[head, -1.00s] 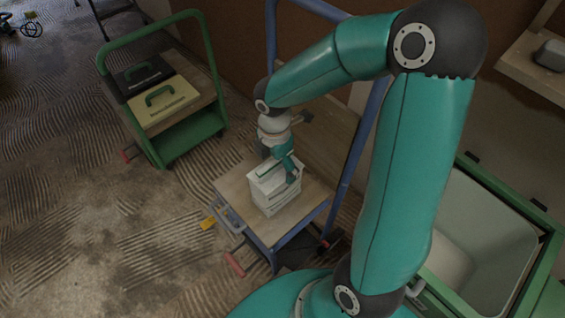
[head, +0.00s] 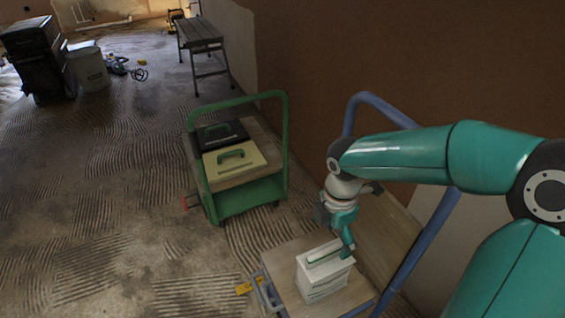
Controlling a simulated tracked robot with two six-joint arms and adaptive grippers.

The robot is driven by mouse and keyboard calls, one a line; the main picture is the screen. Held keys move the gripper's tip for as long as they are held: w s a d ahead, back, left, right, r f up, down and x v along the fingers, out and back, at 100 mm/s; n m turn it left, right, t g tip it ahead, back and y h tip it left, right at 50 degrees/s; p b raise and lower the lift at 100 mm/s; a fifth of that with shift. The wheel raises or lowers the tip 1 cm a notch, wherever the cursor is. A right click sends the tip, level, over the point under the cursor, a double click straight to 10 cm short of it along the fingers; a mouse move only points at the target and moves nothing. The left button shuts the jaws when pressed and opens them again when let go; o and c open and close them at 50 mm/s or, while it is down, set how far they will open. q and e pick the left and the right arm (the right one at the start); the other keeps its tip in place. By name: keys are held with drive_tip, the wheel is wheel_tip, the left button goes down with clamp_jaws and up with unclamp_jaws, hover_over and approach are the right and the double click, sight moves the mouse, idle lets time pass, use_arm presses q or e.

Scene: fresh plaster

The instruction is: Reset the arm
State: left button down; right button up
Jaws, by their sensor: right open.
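My right arm comes in from the right in the head view, and its teal gripper (head: 345,243) points down at the top of a white box (head: 325,275). The gripper is open, with a finger beside the box's upper right edge; I cannot tell whether it touches. The box stands upright on the wooden top of a blue-framed cart (head: 280,262) and has a green strip on its top. My left gripper is not in view.
A green cart (head: 245,205) with a black case (head: 222,133) and a cream case (head: 235,160) stands behind and left. A work platform (head: 200,36), white bucket (head: 89,66) and dark stacked boxes (head: 38,55) are farther back. Ridged floor at left is clear.

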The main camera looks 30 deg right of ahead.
drive_tip(key=shift+a, duration=0.1)
drive_tip(key=shift+w+a+f+p, duration=0.2)
drive_tip(key=shift+a+p, duration=0.1)
drive_tip(key=shift+p, duration=0.1)
drive_tip(key=a+m+p, duration=0.1)
drive_tip(key=a+f+y+p, duration=0.1)
drive_tip(key=w+a+f+m+p, duration=0.1)
drive_tip(key=a, duration=0.1)
drive_tip(key=shift+w+m, duration=0.1)
drive_tip(key=shift+m, duration=0.2)
drive_tip(key=s+a+f+m+y+p, duration=0.1)
drive_tip(key=s+a+f+m+p, duration=0.2)
drive_tip(key=a+m+p, duration=0.3)
drive_tip(key=s+a+f+m+y+p, duration=0.2)
drive_tip(key=s+a+f+m+p, duration=0.2)
drive_tip(key=a+m+p, duration=0.3)
drive_tip(key=a+m, duration=0.2)
drive_tip(key=m, duration=0.1)
drive_tip(key=shift+f+t, duration=0.25)
drive_tip(key=shift+t, duration=0.05)
